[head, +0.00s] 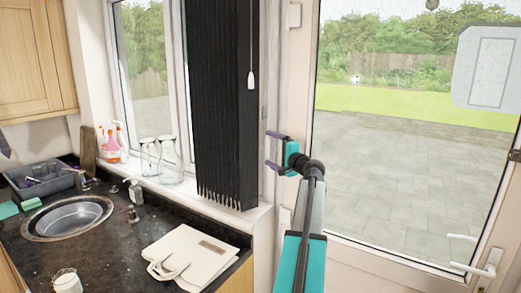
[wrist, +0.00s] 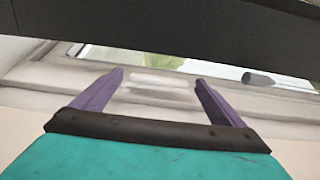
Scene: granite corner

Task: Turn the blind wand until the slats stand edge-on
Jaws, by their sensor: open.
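The dark vertical blind (head: 218,110) hangs gathered in front of the window in the head view. Its slats are bunched close together, and I cannot tell their exact angle. A thin wand or cord with a white end piece (head: 251,80) hangs in front of the blind's right side. My gripper (head: 268,150) is right of the blind and lower than the white end piece, apart from it. In the wrist view my gripper (wrist: 160,76) has its purple fingers spread with nothing between them. A dark band (wrist: 190,30), probably the blind, crosses the top there. The white end piece is not clearly seen in that view.
A glazed door (head: 400,170) with a white handle (head: 478,262) stands at right. The counter holds a sink (head: 68,218) and a cream bag (head: 190,256). Spray bottles (head: 165,160) stand on the sill. A small dark grey object (wrist: 258,79) shows in the wrist view; I cannot identify it.

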